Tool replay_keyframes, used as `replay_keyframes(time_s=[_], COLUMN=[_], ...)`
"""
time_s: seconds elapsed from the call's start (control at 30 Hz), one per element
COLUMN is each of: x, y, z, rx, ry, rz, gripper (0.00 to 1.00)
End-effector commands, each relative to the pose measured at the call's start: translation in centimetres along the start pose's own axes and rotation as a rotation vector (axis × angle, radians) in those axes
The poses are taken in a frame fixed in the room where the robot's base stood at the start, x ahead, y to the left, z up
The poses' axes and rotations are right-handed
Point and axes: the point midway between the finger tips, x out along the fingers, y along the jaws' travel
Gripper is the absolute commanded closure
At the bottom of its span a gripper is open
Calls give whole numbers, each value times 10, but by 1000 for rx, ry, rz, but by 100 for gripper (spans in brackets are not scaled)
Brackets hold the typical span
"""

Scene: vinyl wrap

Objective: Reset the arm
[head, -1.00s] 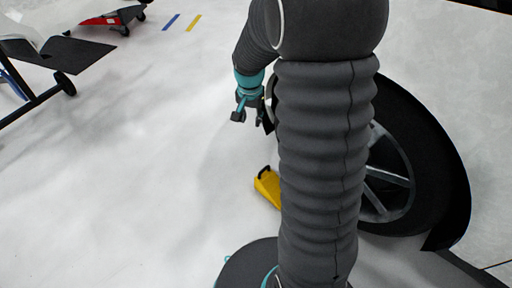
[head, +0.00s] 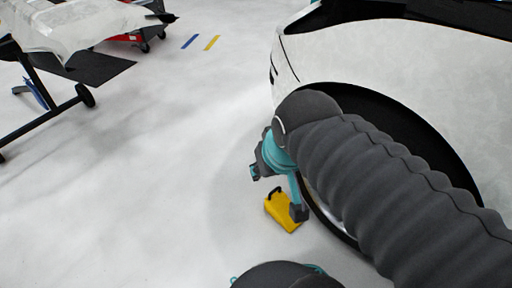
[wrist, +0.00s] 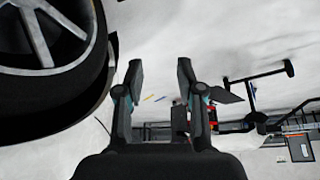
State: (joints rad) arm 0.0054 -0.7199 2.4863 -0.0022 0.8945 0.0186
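My gripper (wrist: 160,78) is open and empty in the wrist view, its two dark fingers well apart with the floor showing between them. In the head view my arm reaches in from the lower right and bends at the car's front wheel. Its teal-and-dark end hangs just left of the wheel, partly over a yellow wheel chock on the floor (head: 281,211). I cannot tell from this view how high above the chock the end is. My arm hides most of the wheel in the head view.
A white car (head: 400,60) stands at the right; its spoked wheel (wrist: 50,75) fills the upper left of the wrist view. A dark-legged stand (head: 55,105) with pale sheeting is at the upper left. Blue and yellow floor strips (head: 211,43) lie beyond. The floor at centre-left is clear.

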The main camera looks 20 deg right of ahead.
Motion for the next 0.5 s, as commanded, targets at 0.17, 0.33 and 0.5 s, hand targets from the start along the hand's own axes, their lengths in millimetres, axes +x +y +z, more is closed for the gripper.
replay_keyframes(time_s=[0.17, 0.33, 0.5], x=[-4, -3, -13], y=[-2, -2, -2], z=[7, 7, 2], rx=[-24, -24, -23], ry=[11, 11, 11], rz=[-5, -4, -4], gripper=[62, 62, 62])
